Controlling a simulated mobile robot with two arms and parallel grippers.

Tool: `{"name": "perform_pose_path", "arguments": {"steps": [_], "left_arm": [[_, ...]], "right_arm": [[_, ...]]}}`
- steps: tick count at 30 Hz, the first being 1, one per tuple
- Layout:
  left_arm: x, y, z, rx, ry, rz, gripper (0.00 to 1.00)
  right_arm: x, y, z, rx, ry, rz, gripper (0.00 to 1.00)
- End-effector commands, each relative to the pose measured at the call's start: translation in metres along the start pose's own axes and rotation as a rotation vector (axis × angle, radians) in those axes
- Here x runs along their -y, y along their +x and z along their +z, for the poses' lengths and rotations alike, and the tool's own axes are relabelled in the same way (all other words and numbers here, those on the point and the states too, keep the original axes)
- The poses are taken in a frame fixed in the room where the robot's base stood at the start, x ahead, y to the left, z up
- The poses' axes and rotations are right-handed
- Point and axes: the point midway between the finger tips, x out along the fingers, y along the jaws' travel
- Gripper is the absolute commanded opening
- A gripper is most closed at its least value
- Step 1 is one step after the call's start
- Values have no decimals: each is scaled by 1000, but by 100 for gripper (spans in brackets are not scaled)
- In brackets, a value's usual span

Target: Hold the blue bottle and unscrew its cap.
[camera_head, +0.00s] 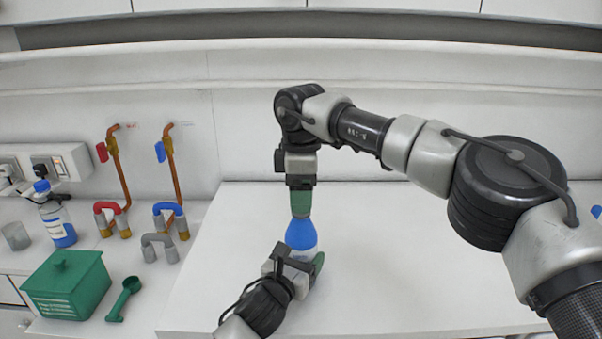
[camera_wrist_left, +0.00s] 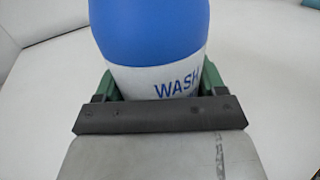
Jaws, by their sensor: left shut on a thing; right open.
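The blue bottle (camera_head: 301,236) stands upright on the white table. Its white lower part with the word "WASH" fills the middle of the left wrist view (camera_wrist_left: 150,40). My left gripper (camera_head: 308,268) comes in low from the front and is shut around this lower part, with a green finger on each side. My right gripper (camera_head: 300,205) points straight down from above, with its green fingers at the top of the bottle. It is open. The cap is hidden behind the right fingers, so I cannot tell whether they touch it.
A green lidded box (camera_head: 68,285) and a green scoop (camera_head: 124,299) lie at the left. A clear bottle with blue liquid (camera_head: 56,220), a clear cup (camera_head: 16,236) and copper pipes (camera_head: 172,178) stand behind them.

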Motion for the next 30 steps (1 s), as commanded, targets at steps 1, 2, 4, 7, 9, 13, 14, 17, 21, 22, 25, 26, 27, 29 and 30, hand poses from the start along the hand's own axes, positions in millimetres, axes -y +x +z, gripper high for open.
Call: {"name": "perform_pose_path", "arguments": {"steps": [1, 2, 4, 7, 9, 13, 14, 17, 21, 22, 25, 26, 27, 29, 30], "left_arm": [[0, 0, 1, 1, 1, 0, 4], [0, 0, 1, 1, 1, 0, 4], [0, 0, 1, 1, 1, 0, 4], [0, 0, 1, 1, 1, 0, 4], [0, 0, 1, 1, 1, 0, 4], [0, 0, 1, 1, 1, 0, 4], [0, 0, 1, 1, 1, 0, 4], [0, 0, 1, 1, 1, 0, 4], [0, 0, 1, 1, 1, 0, 4], [0, 0, 1, 1, 1, 0, 4], [0, 0, 1, 1, 1, 0, 4], [0, 0, 1, 2, 1, 0, 4], [0, 0, 1, 2, 1, 0, 4], [0, 0, 1, 2, 1, 0, 4], [0, 0, 1, 2, 1, 0, 4]], "right_arm": [[0, 7, 0, 1, -1, -2, 62], [0, 11, 0, 1, -1, -2, 62], [0, 16, 0, 1, -1, 0, 62], [0, 21, 0, 1, -2, 0, 62], [0, 23, 0, 1, -2, 0, 62], [0, 23, 0, 1, -1, 1, 62], [0, 23, 0, 1, -2, 1, 62], [0, 23, 0, 1, -2, 1, 54], [0, 22, 0, 1, -1, 1, 33], [0, 22, 0, 1, -1, 1, 28], [0, 22, 0, 1, -1, 1, 13], [0, 22, 0, 1, -1, 1, 12], [0, 22, 0, 1, -1, 1, 12], [0, 22, 0, 1, -9, 1, 12], [0, 22, 0, 1, -26, 1, 12]]}}
